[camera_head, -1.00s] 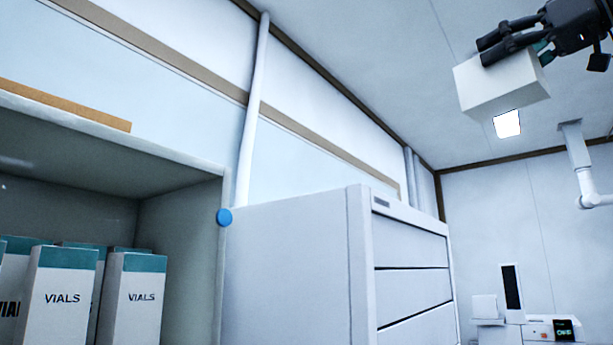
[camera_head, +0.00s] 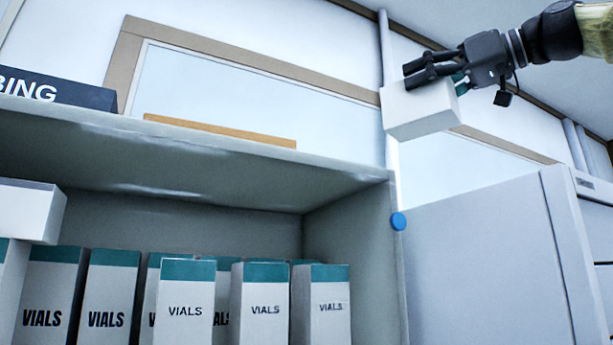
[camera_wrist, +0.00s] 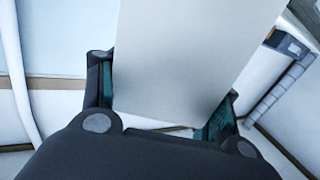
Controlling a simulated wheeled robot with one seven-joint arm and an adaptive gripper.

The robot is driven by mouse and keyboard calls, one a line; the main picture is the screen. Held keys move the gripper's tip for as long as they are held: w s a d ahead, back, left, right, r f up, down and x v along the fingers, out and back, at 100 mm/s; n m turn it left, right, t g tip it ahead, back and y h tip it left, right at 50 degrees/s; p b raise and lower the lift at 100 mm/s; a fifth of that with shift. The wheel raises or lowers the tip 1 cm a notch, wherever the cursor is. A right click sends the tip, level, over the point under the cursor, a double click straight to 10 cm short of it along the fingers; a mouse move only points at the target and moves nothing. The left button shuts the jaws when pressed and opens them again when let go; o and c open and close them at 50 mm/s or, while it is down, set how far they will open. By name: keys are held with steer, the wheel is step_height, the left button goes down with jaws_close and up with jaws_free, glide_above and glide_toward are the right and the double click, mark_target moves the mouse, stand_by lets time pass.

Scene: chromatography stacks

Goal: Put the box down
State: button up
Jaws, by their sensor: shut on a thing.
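A plain white box (camera_head: 420,110) is held in my gripper (camera_head: 433,72) at the upper right of the head view, above and in front of the shelf unit's right end. My gripper is shut on it. In the wrist view the box (camera_wrist: 190,60) fills the middle between my two teal-padded fingers (camera_wrist: 160,110). The box hangs in the air, slightly tilted, and touches no shelf that I can see. Its far side is hidden.
An open grey shelf unit (camera_head: 350,178) holds a row of white-and-teal VIALS boxes (camera_head: 186,305). A white box (camera_head: 28,210) sits on top of boxes at left. A dark box with lettering (camera_head: 58,88) and a brown board (camera_head: 220,133) are on the unit's top. A white cabinet (camera_head: 480,260) stands right.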

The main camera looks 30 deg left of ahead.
steer(key=f+p+x, duration=0.1)
steer(key=p+x, duration=0.1)
steer(key=x, duration=0.3)
steer(key=f+p+x, duration=0.1)
steer(key=p+x, duration=0.2)
steer(key=x, duration=0.3)
steer(key=f+p+x, duration=0.1)
steer(key=p+x, duration=0.2)
steer(key=x, duration=0.2)
steer(key=shift+a+f, duration=0.35)
steer(key=shift+d+f+p, duration=0.2)
steer(key=shift+f+p, duration=0.2)
steer(key=shift+f, duration=0.2)
steer(key=shift+a, duration=0.1)
steer(key=shift+a+f, duration=0.1)
steer(key=shift+f, duration=0.1)
steer(key=o, duration=1.1)
steer(key=shift+o, duration=0.2)
